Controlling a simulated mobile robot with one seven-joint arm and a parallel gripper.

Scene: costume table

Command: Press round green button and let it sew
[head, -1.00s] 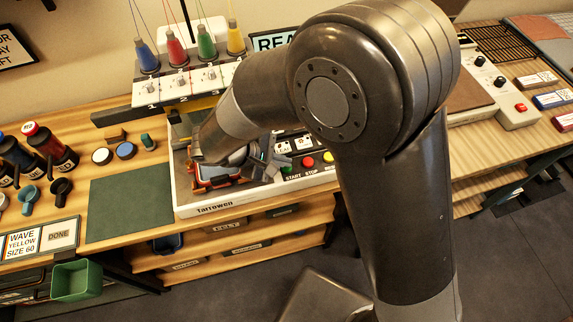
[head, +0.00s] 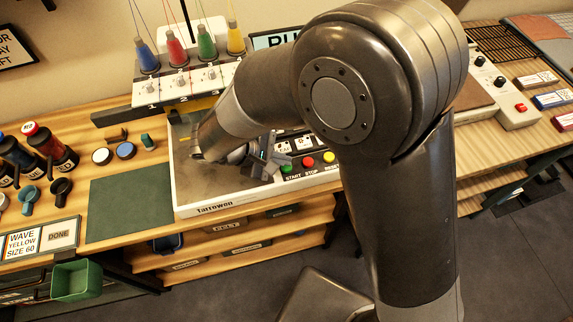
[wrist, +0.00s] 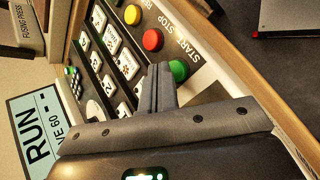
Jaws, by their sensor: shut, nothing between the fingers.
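The round green button (wrist: 178,70) labelled START is on the machine's (head: 215,208) control panel, beside the red STOP button (wrist: 152,40). In the head view the green button (head: 287,168) lies just right of my gripper (head: 274,164). My gripper (wrist: 165,76) is shut and empty, and its fingertips are at the left edge of the green button in the wrist view. Whether they touch it I cannot tell. The display (wrist: 40,135) reads RUN, with WAVE 60 below, partly cut off.
A yellow button (head: 329,157) sits right of STOP. Thread cones stand on the machine, including a green one (head: 207,42). A green mat (head: 130,208) lies clear at left. A work order card (head: 22,243) reads WAVE YELLOW SIZE 60.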

